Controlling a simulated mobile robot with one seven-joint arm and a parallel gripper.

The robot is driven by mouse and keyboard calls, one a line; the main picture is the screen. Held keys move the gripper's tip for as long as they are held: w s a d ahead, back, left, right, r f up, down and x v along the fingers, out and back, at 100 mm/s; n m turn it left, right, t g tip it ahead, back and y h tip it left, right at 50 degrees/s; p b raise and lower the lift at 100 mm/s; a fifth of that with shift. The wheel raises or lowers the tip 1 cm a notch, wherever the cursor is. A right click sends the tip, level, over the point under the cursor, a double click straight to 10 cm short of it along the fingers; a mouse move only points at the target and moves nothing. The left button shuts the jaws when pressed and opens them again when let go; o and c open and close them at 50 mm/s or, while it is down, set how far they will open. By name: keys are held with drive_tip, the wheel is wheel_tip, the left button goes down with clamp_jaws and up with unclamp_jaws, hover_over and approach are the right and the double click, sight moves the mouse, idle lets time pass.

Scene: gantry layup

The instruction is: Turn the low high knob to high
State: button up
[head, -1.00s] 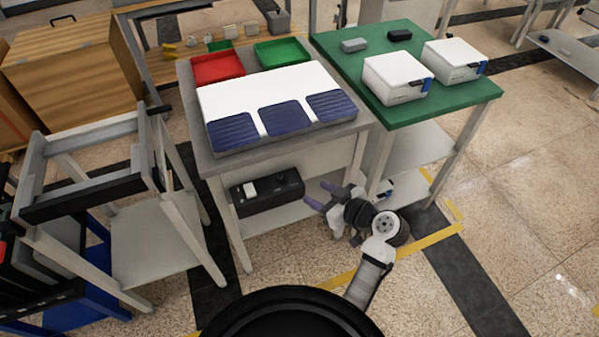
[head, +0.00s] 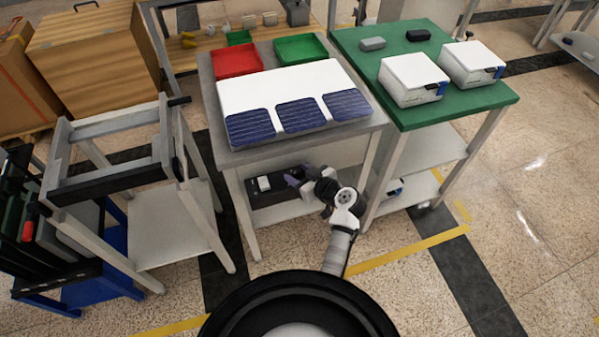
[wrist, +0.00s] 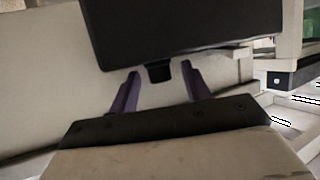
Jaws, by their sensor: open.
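A black box (head: 262,197) with a small white part on top sits on the lower shelf of the grey table. In the wrist view the black box (wrist: 170,30) fills the top middle. A small black knob-like stub (wrist: 159,72) sticks out from its lower edge; no low or high marking can be read. My gripper (head: 295,175) is at the right part of the box in the head view and hides some of it. In the wrist view my gripper (wrist: 160,84) is open, with one purple finger on each side of the stub. A gap shows on both sides.
The grey table (head: 215,110) is above, with a white panel with blue pads (head: 285,80), a red tray (head: 236,60) and a green tray (head: 300,48). Its front leg (head: 370,180) stands right of my gripper. A green table (head: 450,100) is at right.

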drive_tip(key=c, duration=1)
drive_tip(key=shift+s+a+m, duration=0.1)
drive_tip(key=shift+m, duration=0.2)
